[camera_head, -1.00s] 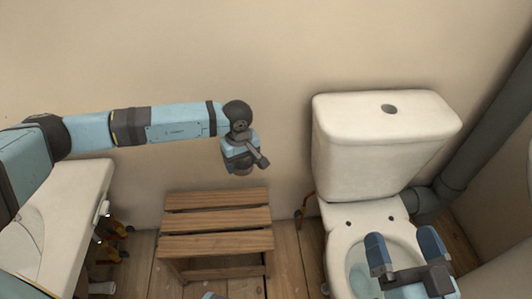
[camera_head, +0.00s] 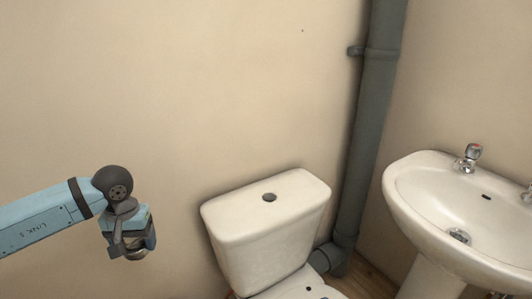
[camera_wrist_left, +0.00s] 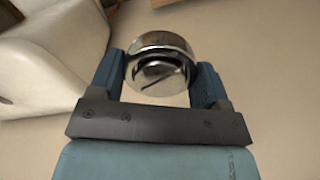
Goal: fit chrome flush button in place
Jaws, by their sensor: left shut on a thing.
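The chrome flush button (camera_wrist_left: 162,62) is a round, shiny piece held between the blue fingers of my left gripper (camera_wrist_left: 160,85) in the left wrist view. In the head view, my left gripper (camera_head: 133,246) is at the lower left with the chrome piece at its lower end. It is to the left of the toilet cistern (camera_head: 268,222), apart from it. The cistern lid has a dark round hole (camera_head: 269,197) near its middle, and the hole is empty. My right gripper is not in view.
A grey vertical pipe (camera_head: 372,120) runs up the wall behind and right of the cistern. A white washbasin (camera_head: 450,215) with taps stands at the right. The space above the cistern lid is clear.

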